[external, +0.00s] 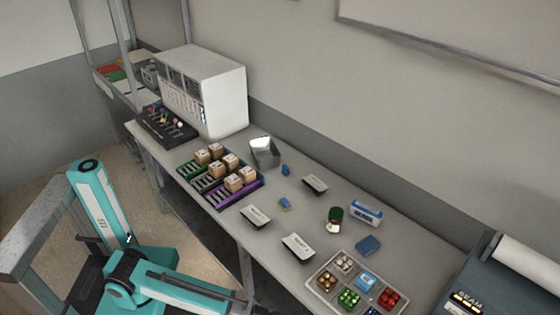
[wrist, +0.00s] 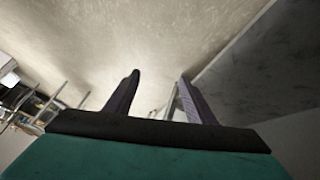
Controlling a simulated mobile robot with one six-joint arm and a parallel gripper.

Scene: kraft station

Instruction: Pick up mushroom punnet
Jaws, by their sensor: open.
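A light tray (external: 316,289) lies on the table at the lower right of the external view. It holds several small punnets. One at its back left has pale, beige contents (external: 344,262) that look like mushrooms, but it is too small to be certain. A punnet with brown contents (external: 326,282) is in front of it. My gripper (wrist: 158,88) shows in the wrist view with its two dark fingers apart and nothing between them. It faces bare pale and grey surfaces. I cannot make out my gripper in the external view, and no punnet shows in the wrist view.
The grey table (external: 225,222) carries green and purple crates (external: 236,201) with boxes, a white cabinet (external: 222,95), a metal bin (external: 265,152) and several small labelled holders (external: 298,247). A dark machine (external: 480,285) with a white roll stands right of the tray.

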